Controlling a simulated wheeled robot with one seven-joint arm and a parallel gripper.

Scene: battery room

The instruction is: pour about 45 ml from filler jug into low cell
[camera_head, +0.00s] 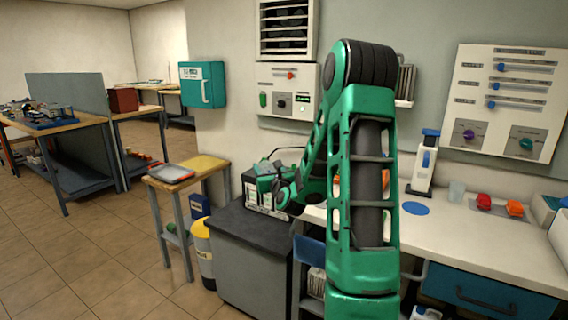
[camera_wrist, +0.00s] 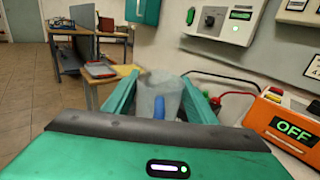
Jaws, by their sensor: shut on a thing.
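My gripper (camera_wrist: 160,88) is shut on the filler jug (camera_wrist: 153,84), a translucent grey vessel with a blue handle, in the wrist view. The jug sits between the two green fingers; its contents and level cannot be made out. In the head view my arm hides most of the gripper and the jug. A green and white battery (camera_head: 252,190) stands on the dark-topped cabinet (camera_head: 238,221), beside and partly behind my arm's end. Its cells, including the low cell, cannot be made out.
An orange box reading OFF (camera_wrist: 288,124) and a red clamp with cables are close on the right in the wrist view. A wall charger panel (camera_head: 288,90) is above the battery. A wooden stand (camera_head: 207,165) is left of the cabinet; the floor farther left is clear.

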